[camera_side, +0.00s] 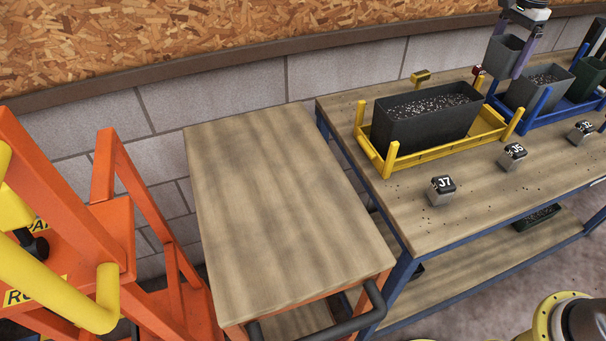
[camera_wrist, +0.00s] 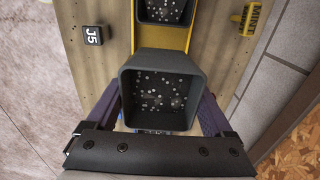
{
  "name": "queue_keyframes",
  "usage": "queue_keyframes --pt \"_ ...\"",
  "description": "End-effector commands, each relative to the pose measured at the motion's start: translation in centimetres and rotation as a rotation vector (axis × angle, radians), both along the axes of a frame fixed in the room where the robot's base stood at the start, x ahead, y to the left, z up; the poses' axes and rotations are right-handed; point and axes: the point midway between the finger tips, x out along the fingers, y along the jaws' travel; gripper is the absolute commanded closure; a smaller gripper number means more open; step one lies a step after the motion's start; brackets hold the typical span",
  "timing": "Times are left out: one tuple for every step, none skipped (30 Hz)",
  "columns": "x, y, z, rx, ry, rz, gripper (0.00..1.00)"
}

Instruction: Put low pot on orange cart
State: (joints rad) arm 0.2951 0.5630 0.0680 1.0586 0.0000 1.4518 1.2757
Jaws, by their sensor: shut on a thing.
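The dark grey square pot (camera_side: 503,56) is in my gripper (camera_side: 522,62), whose purple fingers close on its sides. In the wrist view the pot (camera_wrist: 160,62) is between the fingers (camera_wrist: 160,112) and holds dark soil with white specks. The orange cart (camera_side: 280,200) has a bare wooden top, an orange frame and a black handle. It stands left of the workbench, well away from my gripper.
A long dark planter (camera_side: 425,120) with soil sits in a yellow cradle (camera_side: 460,152) on the workbench (camera_side: 400,205). Another pot of soil (camera_side: 540,88) stands at the blue cradle. Numbered blocks (camera_side: 442,190) line the bench front. An orange-and-yellow structure (camera_side: 60,230) stands left of the cart.

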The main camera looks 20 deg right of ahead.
Motion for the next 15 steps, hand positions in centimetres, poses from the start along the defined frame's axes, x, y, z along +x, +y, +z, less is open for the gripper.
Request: queue_keyframes --pt "0.1 0.0 1.0 -0.001 -0.005 0.000 0.71" --pt "0.1 0.0 1.5 -0.001 -0.003 0.000 0.71" --pt "0.1 0.0 2.2 -0.002 -0.005 0.000 0.71" --pt "0.1 0.3 2.4 0.000 -0.002 0.008 0.71" --pt "0.2 1.1 2.2 0.000 0.000 0.026 0.71" --pt "0.4 1.8 2.2 0.000 0.001 0.046 0.71" --pt "0.5 2.4 2.2 0.000 0.000 0.061 0.71" --pt "0.6 3.0 2.2 0.000 0.000 0.077 0.71" --pt "0.7 3.8 2.2 0.000 0.000 0.099 0.71" --pt "0.8 4.5 2.2 0.000 0.000 0.118 0.71" --pt "1.0 5.2 2.2 0.000 0.001 0.137 0.71" --pt "1.1 6.3 2.2 0.000 0.001 0.164 0.71" --pt "1.2 7.2 2.2 0.000 0.000 0.187 0.71" --pt "1.3 8.1 2.2 0.000 0.000 0.212 0.71" --pt "1.4 9.5 2.2 0.000 0.000 0.249 0.71"
